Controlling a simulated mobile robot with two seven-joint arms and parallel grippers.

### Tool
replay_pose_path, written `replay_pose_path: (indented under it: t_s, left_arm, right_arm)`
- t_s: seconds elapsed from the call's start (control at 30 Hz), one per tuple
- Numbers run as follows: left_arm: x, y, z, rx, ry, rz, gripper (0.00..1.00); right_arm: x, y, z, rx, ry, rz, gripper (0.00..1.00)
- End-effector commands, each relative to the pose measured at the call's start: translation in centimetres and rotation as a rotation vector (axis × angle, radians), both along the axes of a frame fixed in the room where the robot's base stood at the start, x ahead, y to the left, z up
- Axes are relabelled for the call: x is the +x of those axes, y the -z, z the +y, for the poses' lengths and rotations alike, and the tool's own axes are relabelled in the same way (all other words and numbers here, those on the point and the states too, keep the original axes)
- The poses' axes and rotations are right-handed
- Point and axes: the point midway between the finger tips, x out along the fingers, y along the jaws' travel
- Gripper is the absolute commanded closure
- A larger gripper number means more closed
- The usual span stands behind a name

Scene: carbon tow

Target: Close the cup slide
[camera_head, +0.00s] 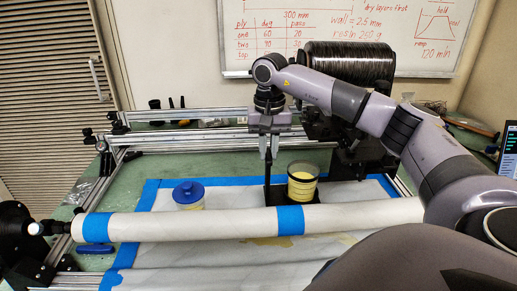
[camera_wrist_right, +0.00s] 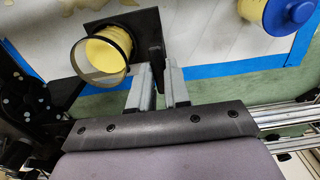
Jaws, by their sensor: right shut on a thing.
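The cup slide is a black plate (camera_head: 276,192) with an upright black tab (camera_head: 267,172) on its left. A clear cup with yellow contents (camera_head: 302,186) stands on it inside a dark ring, right of the tab. In the right wrist view, the cup (camera_wrist_right: 101,55) sits left of the tab (camera_wrist_right: 156,58). My right gripper (camera_head: 268,156) points down from above and is shut on the tab; its fingers also show in the right wrist view (camera_wrist_right: 158,82). The cup is outside the fingers. My left gripper is not in view.
A white roller (camera_head: 190,226) with blue tape bands lies across the front. A jar with a blue lid (camera_head: 188,192) stands left of the slide. A black-wound spool (camera_head: 348,62) and dark machine parts (camera_head: 362,158) are behind and right. Metal rails (camera_head: 190,138) run along the back.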

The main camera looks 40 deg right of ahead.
Motion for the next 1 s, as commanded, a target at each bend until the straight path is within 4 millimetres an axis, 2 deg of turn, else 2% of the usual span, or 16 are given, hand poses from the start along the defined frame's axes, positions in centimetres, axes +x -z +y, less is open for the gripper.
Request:
replay_pose_path:
  t_s: [0.03,0.1,0.43,0.6,0.9,0.93,1.0]
  left_arm:
    - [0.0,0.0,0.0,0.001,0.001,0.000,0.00]
    - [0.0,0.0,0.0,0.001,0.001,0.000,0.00]
    - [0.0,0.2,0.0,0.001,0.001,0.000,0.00]
    - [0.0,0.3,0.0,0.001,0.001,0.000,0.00]
    - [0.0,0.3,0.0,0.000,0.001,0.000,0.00]
    - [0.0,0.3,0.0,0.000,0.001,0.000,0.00]
    - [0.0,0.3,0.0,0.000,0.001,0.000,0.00]
  right_arm:
    - [-0.9,0.0,-1.2,-0.003,0.007,0.003,1.00]
    - [-1.9,0.1,-2.4,-0.002,0.007,0.003,1.00]
    - [-6.5,0.1,-7.7,-0.002,0.007,0.003,1.00]
    - [-7.5,0.0,-8.8,-0.004,0.004,0.002,1.00]
    - [-7.5,-0.1,-8.9,-0.004,0.002,0.000,1.00]
    - [-7.5,-0.1,-8.9,-0.004,0.002,0.000,0.80]
    - [-7.5,-0.1,-8.9,-0.004,0.002,0.000,0.57]
